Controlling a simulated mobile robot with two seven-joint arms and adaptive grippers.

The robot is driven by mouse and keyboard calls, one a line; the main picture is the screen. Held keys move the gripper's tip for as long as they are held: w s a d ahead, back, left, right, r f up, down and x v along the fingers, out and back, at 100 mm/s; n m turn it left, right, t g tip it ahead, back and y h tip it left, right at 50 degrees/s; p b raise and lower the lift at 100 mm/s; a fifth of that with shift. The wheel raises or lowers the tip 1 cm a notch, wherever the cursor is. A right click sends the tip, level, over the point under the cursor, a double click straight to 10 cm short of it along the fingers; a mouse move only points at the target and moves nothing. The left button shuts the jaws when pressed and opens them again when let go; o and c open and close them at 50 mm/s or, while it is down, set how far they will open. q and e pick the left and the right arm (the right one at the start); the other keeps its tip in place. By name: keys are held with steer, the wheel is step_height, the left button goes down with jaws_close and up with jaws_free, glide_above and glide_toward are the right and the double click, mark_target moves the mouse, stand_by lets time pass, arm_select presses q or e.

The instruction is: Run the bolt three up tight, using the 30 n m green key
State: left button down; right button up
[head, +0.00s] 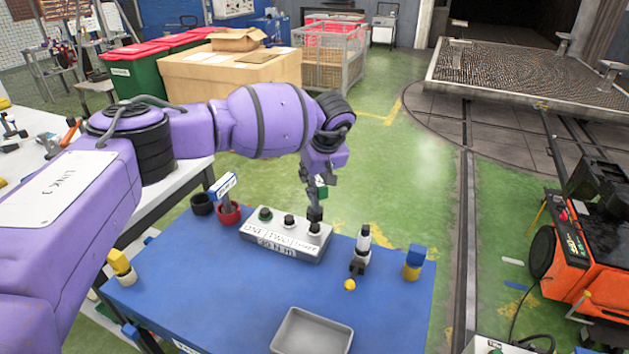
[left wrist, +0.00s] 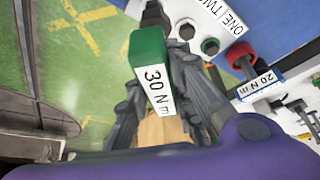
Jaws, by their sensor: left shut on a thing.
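My left gripper (head: 318,183) is shut on the green key (left wrist: 148,62), whose label reads 30 N m. The key's green head shows a little in the head view (head: 322,193). Its black socket (head: 315,213) points down at the place of bolt three (head: 314,228) on the grey bolt block (head: 262,239). I cannot tell whether the socket is seated on the bolt or just above it. Bolt one (head: 265,214) and bolt two (head: 289,221) are uncovered. In the left wrist view the socket (left wrist: 155,17) hides bolt three. My right gripper is not in view.
A blue key (head: 222,186) marked 20 N m stands in a red holder (head: 229,214), beside an empty black holder (head: 202,204). A yellow key (head: 119,262) stands at left. A black-and-white item (head: 361,252), a blue-and-yellow piece (head: 413,262) and a grey tray (head: 312,334) stand on the blue table (head: 210,290).

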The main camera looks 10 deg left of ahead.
arm_select(q)
steer(key=n, duration=0.2)
steer(key=shift+n+g+y, duration=0.3)
steer(key=shift+f+n+g+y, duration=0.1)
steer(key=shift+n+g+y, duration=0.2)
steer(key=shift+n, duration=0.7)
steer(key=n+g+b, duration=0.1)
steer(key=n, duration=0.2)
steer(key=n+g+b, duration=0.1)
steer(key=n, duration=0.2)
steer(key=shift+f+y, duration=0.15)
steer(key=shift+y, duration=0.25)
steer(key=shift+a+n+g, duration=0.1)
steer(key=shift+n+g, duration=0.3)
steer(key=shift+n, duration=0.2)
steer(key=shift+r, duration=0.3)
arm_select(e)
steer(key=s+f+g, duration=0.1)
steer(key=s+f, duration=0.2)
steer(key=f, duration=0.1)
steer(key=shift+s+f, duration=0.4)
